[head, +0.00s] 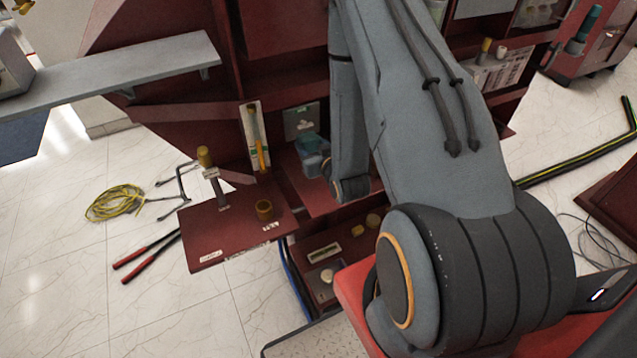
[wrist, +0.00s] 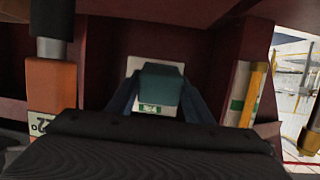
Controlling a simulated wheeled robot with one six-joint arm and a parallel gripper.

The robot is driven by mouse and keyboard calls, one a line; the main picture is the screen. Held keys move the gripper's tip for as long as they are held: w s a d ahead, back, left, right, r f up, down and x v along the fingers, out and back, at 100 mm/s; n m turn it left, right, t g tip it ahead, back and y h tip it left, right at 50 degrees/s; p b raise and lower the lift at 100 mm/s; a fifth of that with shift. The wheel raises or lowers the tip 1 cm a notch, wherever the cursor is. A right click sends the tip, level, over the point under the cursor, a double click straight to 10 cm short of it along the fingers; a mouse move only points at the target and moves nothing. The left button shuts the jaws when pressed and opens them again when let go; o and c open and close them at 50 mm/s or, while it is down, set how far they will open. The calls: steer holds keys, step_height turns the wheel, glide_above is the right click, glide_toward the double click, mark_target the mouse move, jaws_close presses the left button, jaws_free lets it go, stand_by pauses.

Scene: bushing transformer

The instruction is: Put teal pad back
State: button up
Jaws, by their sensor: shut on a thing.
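The teal pad (wrist: 161,84) is a small teal block in the middle of the wrist view. A pale label with green marking is on its near side. My gripper (wrist: 157,98) is shut on it, with one blue-grey finger on each side. The pad also shows in the head view (head: 311,144), inside a dark red cabinet bay, left of my forearm. A pale plate (wrist: 150,64) stands upright right behind the pad. I cannot tell whether the pad touches the plate or the shelf. My forearm hides part of the gripper in the head view.
In the wrist view an orange block (wrist: 52,88) stands left and a yellow rod (wrist: 252,92) right of my gripper. Dark red walls close in around it. In the head view a red shelf (head: 232,238) holds a hammer-like tool (head: 213,178) and a brown cup (head: 264,209).

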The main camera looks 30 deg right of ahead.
mark_target(316, 151)
steer(key=shift+w+d+f+g+b, duration=0.2)
steer(key=shift+w+f+g+b, duration=0.3)
steer(key=shift+w+f, duration=0.1)
steer(key=shift+w+d+f+g+b, duration=0.15)
steer(key=shift+w+f+g+b, duration=0.35)
steer(key=shift+f, duration=0.1)
steer(key=shift+w+d+f+g+b, duration=0.15)
steer(key=shift+f+g+b, duration=0.25)
steer(key=shift+g+b, duration=0.4)
steer(key=g, duration=0.1)
steer(key=g+b, duration=0.1)
steer(key=shift+d+f+m+g, duration=0.15)
steer(key=shift+f+m+g, duration=0.15)
steer(key=shift+s+d+m+g+b, duration=0.15)
steer(key=shift+s+m+g+b, duration=0.2)
steer(key=shift+g+b, duration=0.65)
steer(key=shift+s+r+m+g+b, duration=0.25)
steer(key=shift+s+g+b, duration=0.2)
steer(key=shift+g, duration=0.15)
steer(key=shift+s+r+m+g+b, duration=0.2)
steer(key=shift+s+g+b, duration=0.15)
steer(key=shift+g, duration=0.25)
steer(key=shift+s+r, duration=0.1)
steer(key=shift+s, duration=0.1)
